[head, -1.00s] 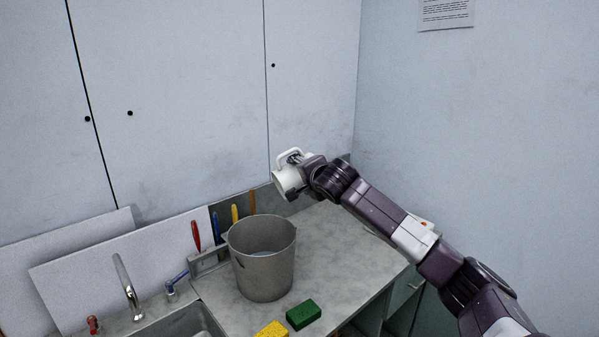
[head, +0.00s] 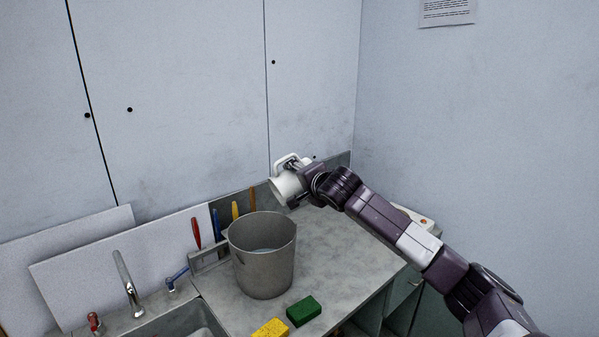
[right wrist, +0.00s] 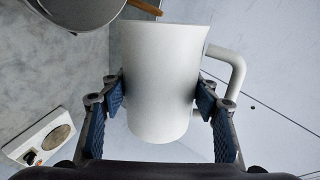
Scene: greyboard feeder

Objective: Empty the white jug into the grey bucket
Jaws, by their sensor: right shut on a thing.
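The white jug (head: 284,186) is held in the air by my right gripper (head: 302,185), above and behind the grey bucket's right rim in the head view. The jug lies tilted well over on its side, its handle on the upper side. In the right wrist view the jug (right wrist: 160,85) sits between both blue-padded fingers of the gripper (right wrist: 160,98). The grey bucket (head: 263,272) stands upright on the counter with some liquid visible inside. Part of the bucket shows at the upper left of the right wrist view (right wrist: 70,12). The jug's inside is hidden. My left gripper is out of view.
A green sponge (head: 304,311) and a yellow sponge (head: 270,329) lie in front of the bucket. A rack (head: 209,258) with coloured-handled tools stands left of it. A tap (head: 128,284) and sink are at the lower left. The counter (head: 335,245) right of the bucket is clear.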

